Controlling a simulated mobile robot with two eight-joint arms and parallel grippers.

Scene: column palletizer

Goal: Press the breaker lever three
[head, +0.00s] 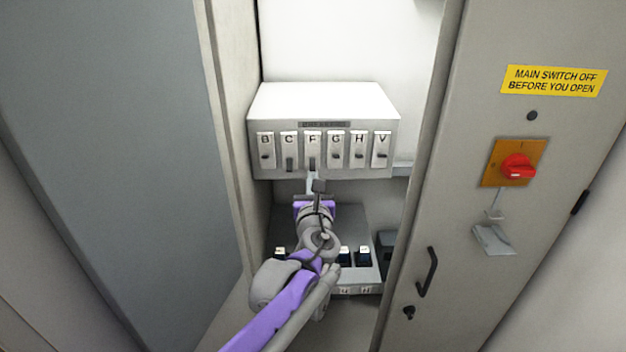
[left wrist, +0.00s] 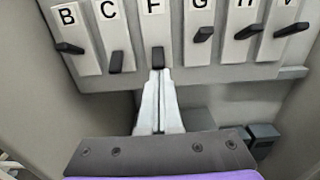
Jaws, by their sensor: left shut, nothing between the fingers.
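A white breaker box (head: 322,103) has a row of levers lettered B, C, F, G, H and V. The third lever from the left, F (head: 312,163), is black and hangs low on its plate; it also shows in the left wrist view (left wrist: 157,57). Lever C (left wrist: 116,62) hangs low too, while B, G, H and V sit higher. My left gripper (head: 312,177) is shut and empty. In the left wrist view its fingertips (left wrist: 157,78) are right at the lower end of lever F; I cannot tell whether they touch. My right gripper is not in view.
The box sits inside a cabinet, between an open grey door (head: 110,150) at left and a right panel with a red switch (head: 517,166) and black handle (head: 427,271). Below the box, a grey unit with dark switches (head: 362,255) lies partly behind my arm.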

